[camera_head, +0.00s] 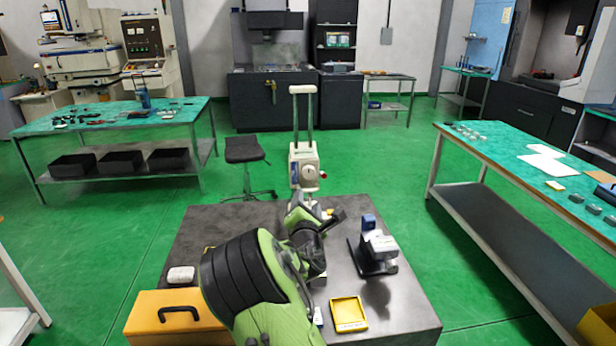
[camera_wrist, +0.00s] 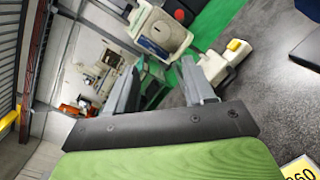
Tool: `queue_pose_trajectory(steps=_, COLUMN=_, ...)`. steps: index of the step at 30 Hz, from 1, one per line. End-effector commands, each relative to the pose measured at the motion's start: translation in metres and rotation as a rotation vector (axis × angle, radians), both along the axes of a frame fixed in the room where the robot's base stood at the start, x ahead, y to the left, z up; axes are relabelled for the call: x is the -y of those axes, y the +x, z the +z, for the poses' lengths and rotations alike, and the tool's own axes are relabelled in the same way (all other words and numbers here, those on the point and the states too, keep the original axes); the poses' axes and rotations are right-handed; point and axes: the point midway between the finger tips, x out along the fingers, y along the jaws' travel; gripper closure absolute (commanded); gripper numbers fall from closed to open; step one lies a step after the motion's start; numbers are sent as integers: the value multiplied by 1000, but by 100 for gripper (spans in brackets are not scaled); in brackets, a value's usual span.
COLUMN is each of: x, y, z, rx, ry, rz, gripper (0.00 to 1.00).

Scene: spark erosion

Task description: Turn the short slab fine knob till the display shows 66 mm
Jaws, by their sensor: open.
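A white gauge (camera_head: 303,165) with two upright posts and a top handle stands at the far edge of the dark table, beyond my gripper (camera_head: 302,213). Its head carries a small red spot. In the wrist view, a white housing with a round grey face (camera_wrist: 158,30) shows ahead of my gripper (camera_wrist: 160,70). A white foot with a yellow button (camera_wrist: 235,48) lies to the right of it. My gripper is open, with nothing visible between its fingers. I cannot make out the fine knob or any display reading; my arm hides part of the gauge's base.
On the dark table (camera_head: 408,318) are a grey device on a black stand (camera_head: 375,252), a yellow tray (camera_head: 348,314), an orange case (camera_head: 165,318) and a white block (camera_head: 181,275). A stool (camera_head: 245,150) stands behind. Green-topped benches flank both sides.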

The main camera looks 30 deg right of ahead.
Motion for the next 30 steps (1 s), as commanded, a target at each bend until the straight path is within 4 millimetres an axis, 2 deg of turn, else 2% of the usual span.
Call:
queue_pose_trajectory(steps=12, x=53, y=75, z=0, rx=2, ry=6, rz=-4, gripper=46)
queue_pose_trajectory(steps=18, x=74, y=106, z=0, rx=1, ry=8, rz=-2, gripper=46)
queue_pose_trajectory(steps=24, x=84, y=123, z=0, rx=2, ry=10, rz=-1, gripper=46)
queue_pose_trajectory(steps=30, x=86, y=125, z=0, rx=2, ry=11, rz=-2, gripper=46)
